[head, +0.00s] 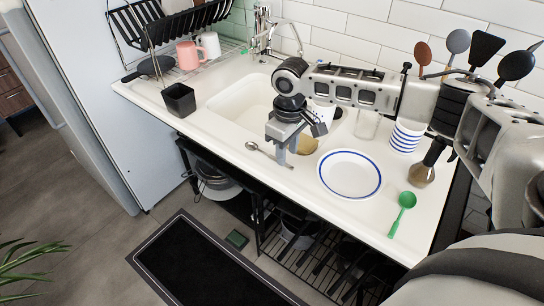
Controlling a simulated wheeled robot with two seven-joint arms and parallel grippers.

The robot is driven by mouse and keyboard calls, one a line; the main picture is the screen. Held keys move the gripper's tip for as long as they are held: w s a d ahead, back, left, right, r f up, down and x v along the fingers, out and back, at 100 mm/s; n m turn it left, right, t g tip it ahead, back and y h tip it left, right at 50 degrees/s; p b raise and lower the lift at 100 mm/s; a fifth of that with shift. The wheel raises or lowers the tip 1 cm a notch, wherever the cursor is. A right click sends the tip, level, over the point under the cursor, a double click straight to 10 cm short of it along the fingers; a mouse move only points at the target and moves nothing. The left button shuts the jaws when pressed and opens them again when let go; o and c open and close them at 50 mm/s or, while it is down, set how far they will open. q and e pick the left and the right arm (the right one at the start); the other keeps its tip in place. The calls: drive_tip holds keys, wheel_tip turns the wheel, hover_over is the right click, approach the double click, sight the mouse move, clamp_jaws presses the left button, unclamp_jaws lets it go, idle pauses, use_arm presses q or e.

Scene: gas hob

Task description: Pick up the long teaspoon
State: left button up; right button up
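A silver long teaspoon (261,150) lies on the white counter near its front edge, left of the plate. Its bowl is at the left end and its handle runs to the right. My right gripper (286,155) points down over the handle end, with its two fingers apart. The near finger overlaps the handle in this view, so I cannot tell whether they touch. My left gripper is not in view.
A blue-rimmed plate (349,174) and a green spoon (402,214) lie to the right. Striped bowls (406,136) stand behind the plate. The sink (240,102) is behind the teaspoon. A black cup (179,100) stands left. The counter left of the teaspoon is clear.

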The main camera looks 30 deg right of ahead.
drive_tip(key=shift+f, duration=1.4)
clamp_jaws()
drive_tip(key=shift+r, duration=0.15)
